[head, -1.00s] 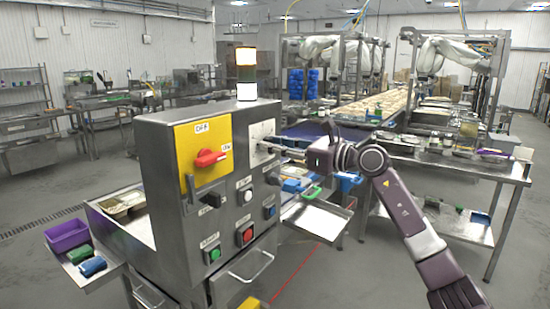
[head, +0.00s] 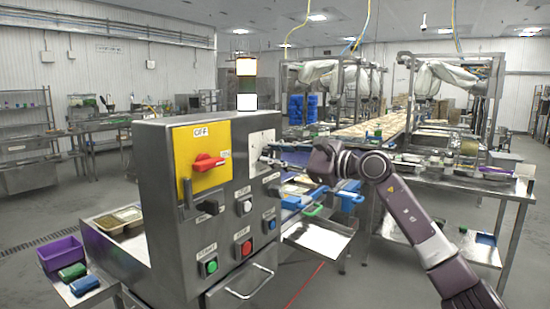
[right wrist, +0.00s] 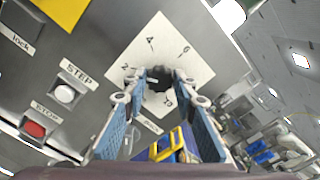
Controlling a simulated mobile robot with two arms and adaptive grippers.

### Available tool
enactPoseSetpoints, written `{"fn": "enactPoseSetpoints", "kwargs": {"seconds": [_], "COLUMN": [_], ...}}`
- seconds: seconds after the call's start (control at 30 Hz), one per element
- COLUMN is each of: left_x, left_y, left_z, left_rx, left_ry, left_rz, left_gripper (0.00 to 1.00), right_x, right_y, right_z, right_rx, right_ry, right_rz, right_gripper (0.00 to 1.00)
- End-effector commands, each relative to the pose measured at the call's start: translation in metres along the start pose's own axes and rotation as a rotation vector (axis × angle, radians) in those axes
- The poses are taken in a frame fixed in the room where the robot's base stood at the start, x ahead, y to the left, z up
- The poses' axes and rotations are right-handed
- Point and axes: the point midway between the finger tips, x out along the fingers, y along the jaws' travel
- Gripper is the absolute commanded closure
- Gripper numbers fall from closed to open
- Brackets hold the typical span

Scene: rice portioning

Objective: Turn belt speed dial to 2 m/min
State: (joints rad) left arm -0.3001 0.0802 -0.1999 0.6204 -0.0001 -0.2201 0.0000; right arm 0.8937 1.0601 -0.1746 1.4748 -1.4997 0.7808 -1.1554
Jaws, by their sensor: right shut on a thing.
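The belt speed dial is a dark knob (right wrist: 158,84) on a white square plate (right wrist: 172,50) with numbers, among them 2, 4 and 6, in the right wrist view. In the head view the plate (head: 262,140) is on the right part of the control box face, and the knob is mostly hidden by the fingers. My right gripper (head: 268,161) is shut on the dial, and its two blue-padded fingers (right wrist: 158,78) sit on either side of the knob. I cannot tell where the dial points. My left gripper is not in view.
The steel control box (head: 160,180) carries a red rotary switch (head: 208,162) on a yellow panel, a black switch and several push buttons. In the right wrist view a white STEP button (right wrist: 64,93) and a red button (right wrist: 35,129) are left of the fingers. Blue-handled tools (head: 300,200) lie below.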

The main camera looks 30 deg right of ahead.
Motion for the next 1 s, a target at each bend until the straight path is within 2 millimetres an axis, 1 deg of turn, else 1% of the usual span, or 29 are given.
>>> {"fn": "enactPoseSetpoints", "kwargs": {"seconds": [0.4,0.43,0.5,0.6,0.87,1.0], "left_x": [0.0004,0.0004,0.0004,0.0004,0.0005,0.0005], "left_y": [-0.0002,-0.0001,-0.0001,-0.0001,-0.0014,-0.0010], "left_z": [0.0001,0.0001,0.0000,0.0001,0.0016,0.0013], "left_rx": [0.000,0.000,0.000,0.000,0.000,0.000], "left_ry": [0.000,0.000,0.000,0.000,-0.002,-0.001], "left_rz": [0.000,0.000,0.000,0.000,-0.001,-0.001], "left_gripper": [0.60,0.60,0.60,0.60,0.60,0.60], "right_x": [-0.0003,-0.0003,-0.0003,-0.0002,-0.0006,-0.0074], "right_y": [-0.0008,-0.0008,-0.0008,-0.0006,-0.0002,-0.0005], "right_z": [0.0007,0.0007,0.0006,0.0005,0.0001,-0.0010], "right_rx": [-0.012,-0.012,-0.012,-0.011,-0.010,-0.009], "right_ry": [-0.001,-0.001,0.000,0.000,0.000,0.002], "right_rz": [-0.002,-0.002,-0.002,-0.001,0.000,-0.001], "right_gripper": [0.99,0.73,0.66,0.57,0.57,0.57]}}
